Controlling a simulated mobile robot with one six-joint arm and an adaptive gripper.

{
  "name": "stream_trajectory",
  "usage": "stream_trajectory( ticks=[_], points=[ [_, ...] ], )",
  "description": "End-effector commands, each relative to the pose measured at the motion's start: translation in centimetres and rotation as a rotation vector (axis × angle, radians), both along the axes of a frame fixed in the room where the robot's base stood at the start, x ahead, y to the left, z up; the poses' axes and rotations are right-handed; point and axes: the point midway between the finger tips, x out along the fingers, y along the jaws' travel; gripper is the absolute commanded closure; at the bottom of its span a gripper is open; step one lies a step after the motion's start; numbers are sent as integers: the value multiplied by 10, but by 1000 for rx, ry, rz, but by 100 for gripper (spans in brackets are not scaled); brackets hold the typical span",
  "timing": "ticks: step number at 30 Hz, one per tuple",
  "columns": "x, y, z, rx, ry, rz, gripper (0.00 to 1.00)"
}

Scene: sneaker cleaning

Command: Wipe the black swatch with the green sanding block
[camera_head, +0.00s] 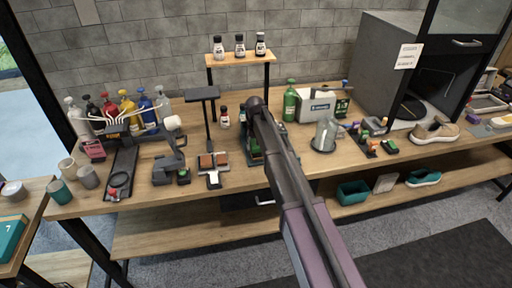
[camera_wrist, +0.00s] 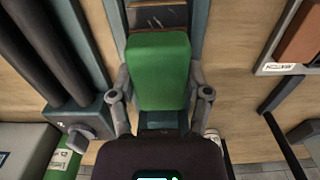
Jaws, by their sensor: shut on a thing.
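The green sanding block (camera_wrist: 158,65) is between the two fingers of my gripper (camera_wrist: 160,95) in the wrist view. My gripper is shut on it, with one finger against each side. A dark, glossy panel (camera_wrist: 158,17) lies just beyond the block's far edge, inside a grey-green frame. It may be the black swatch, but I cannot be sure. The block hides anything directly beneath it, so I cannot tell whether it touches the panel. In the head view, my arm covers most of the gripper and this spot.
Brown swatches (camera_head: 206,161) on a stand are left of my arm; one brown swatch (camera_wrist: 299,38) also shows at the wrist view's right. A small bottle shelf (camera_head: 240,59) rises behind.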

Motion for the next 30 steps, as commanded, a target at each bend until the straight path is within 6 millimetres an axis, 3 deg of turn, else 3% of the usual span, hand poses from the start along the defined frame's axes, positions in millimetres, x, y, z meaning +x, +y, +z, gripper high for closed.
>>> stream_trajectory(
  ticks=[21, 30],
  points=[
    [-1, 0, -3, 0, 1, 0, 75],
    [-15, -4, -3, -1, 2, 0, 75]
  ],
)
